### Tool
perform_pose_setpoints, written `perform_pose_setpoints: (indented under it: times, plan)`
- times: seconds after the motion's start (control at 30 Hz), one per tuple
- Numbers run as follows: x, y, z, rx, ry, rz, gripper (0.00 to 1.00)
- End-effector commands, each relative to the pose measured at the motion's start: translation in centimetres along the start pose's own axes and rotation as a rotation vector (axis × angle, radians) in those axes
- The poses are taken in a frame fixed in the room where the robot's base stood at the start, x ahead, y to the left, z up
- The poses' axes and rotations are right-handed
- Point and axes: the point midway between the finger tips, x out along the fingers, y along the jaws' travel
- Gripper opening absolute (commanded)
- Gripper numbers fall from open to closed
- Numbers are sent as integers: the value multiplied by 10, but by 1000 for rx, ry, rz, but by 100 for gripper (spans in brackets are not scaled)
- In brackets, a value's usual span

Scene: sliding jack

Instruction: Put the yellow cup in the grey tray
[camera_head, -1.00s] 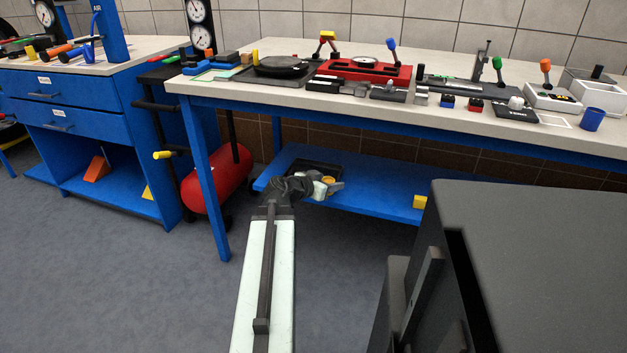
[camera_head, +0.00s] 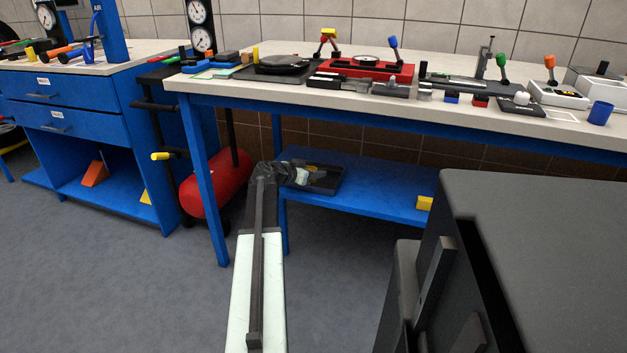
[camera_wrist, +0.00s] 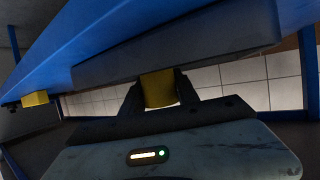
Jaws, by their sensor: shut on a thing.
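The yellow cup (camera_wrist: 159,89) is between the two fingers of my gripper (camera_wrist: 160,96) in the wrist view, and the fingers are shut on it. In the head view my gripper (camera_head: 303,175) is at the left part of the dark grey tray (camera_head: 328,188), which lies on the blue lower shelf under the long bench. A little yellow (camera_head: 315,175) shows by the fingers there. My wrist hides the tray's left end. How high the cup is over the tray I cannot tell.
A yellow block (camera_head: 424,203) sits farther right on the lower shelf (camera_head: 375,190). The bench leg (camera_head: 205,185) and a red tank (camera_head: 217,183) stand to the left. The bench top (camera_head: 400,100) above is crowded with fixtures. Shelf between tray and block is clear.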

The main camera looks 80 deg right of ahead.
Motion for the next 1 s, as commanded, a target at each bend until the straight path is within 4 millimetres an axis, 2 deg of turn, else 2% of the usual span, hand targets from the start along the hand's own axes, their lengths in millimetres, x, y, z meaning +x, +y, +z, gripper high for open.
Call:
perform_pose_setpoints:
  times: [0.03,0.23,0.47,0.5,0.57,0.87,0.97,1.0]
  plan:
    - [3,0,7,0,0,0,0]
    - [1,0,3,0,0,-1,0]
    - [4,-1,11,-1,0,-1,0]
    - [3,-1,9,-1,0,-1,45]
    - [3,-1,9,-1,0,-2,59]
    - [2,-1,8,-1,0,-2,59]
    - [-2,-1,-1,-1,0,-2,59]
    - [-9,-1,0,-2,0,-4,59]
